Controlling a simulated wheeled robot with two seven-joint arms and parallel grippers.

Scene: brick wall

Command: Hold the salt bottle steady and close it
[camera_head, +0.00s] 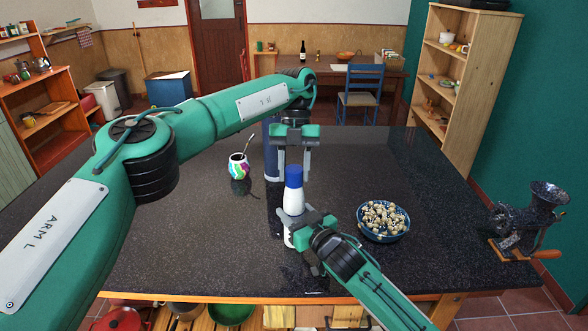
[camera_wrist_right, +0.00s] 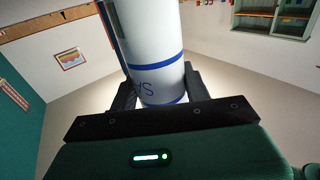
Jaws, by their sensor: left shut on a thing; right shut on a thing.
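The salt bottle (camera_head: 293,203) is white and stands upright near the front middle of the dark table. My right gripper (camera_head: 299,226) is shut around its lower body. The right wrist view shows the bottle (camera_wrist_right: 153,45) between the fingers (camera_wrist_right: 158,95), with blue bands and part of its lettering. The blue cap (camera_head: 294,177) is at the top of the bottle, in line with it and seemingly touching; I cannot tell whether it is tight. My left gripper (camera_head: 294,173) points down from above, shut on the cap.
A tall blue container (camera_head: 271,162) stands just behind the left gripper. A colourful cup with a straw (camera_head: 238,166) is left of it. A blue bowl of small pale pieces (camera_head: 384,238) and a grinder (camera_head: 530,222) are on the right. The table's front left is clear.

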